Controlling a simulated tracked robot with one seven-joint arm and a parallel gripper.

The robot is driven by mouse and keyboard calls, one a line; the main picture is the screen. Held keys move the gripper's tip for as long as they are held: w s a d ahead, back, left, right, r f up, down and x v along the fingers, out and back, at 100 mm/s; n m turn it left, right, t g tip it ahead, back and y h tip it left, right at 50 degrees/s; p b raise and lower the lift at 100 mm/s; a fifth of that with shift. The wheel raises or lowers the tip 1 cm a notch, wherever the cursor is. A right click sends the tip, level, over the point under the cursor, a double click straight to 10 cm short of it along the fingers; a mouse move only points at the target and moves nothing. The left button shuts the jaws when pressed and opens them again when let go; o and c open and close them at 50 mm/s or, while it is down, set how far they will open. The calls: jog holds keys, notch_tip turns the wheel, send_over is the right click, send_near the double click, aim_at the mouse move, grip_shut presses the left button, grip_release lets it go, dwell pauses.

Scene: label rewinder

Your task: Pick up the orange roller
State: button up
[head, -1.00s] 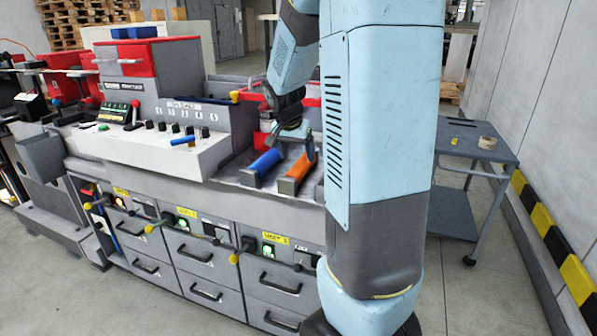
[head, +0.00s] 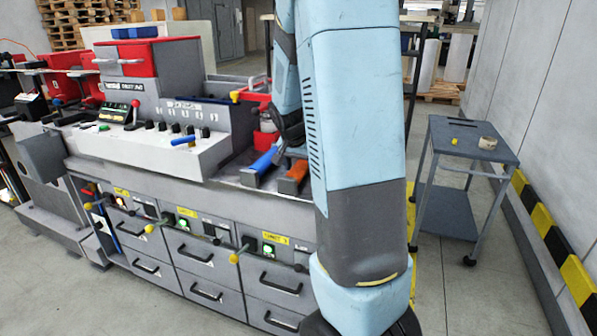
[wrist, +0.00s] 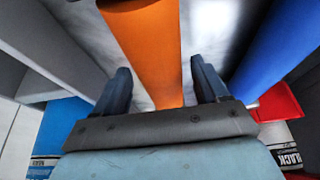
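The orange roller (head: 292,178) lies in the tray (head: 248,178) on the machine's top, partly hidden behind my arm in the head view. In the wrist view the orange roller (wrist: 152,45) runs up the middle of the picture. My gripper (wrist: 162,82) is open, with one finger on each side of the roller and gaps between. I cannot tell how far down the fingers reach around it. In the head view my arm covers most of the gripper. The blue roller (head: 264,160) lies to the left of the orange one; in the wrist view it is at the right (wrist: 275,50).
The grey machine has knobs and levers on its console (head: 160,145) and drawers (head: 200,265) below. A small grey cart (head: 470,140) with a tape roll (head: 488,143) stands at the right, near the wall.

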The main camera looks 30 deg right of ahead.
grip_shut()
dwell(0.5)
jog(key=shift+r, duration=0.1)
jog(key=shift+w+r, duration=0.1)
jog(key=shift+r, duration=0.5)
jog(key=v, duration=0.3)
jog(key=s+v, duration=0.1)
jog(key=v, duration=0.4)
jog(key=shift+s+a, duration=0.3)
jog(key=shift+s, duration=0.1)
jog(key=s+a+r, duration=0.4)
jog(key=s+a, duration=0.1)
jog(key=s, duration=0.2)
jog(key=shift+s+a, duration=0.25)
jog(key=shift+a, duration=0.1)
jog(key=shift+a+r, duration=0.1)
jog(key=shift+r, duration=0.05)
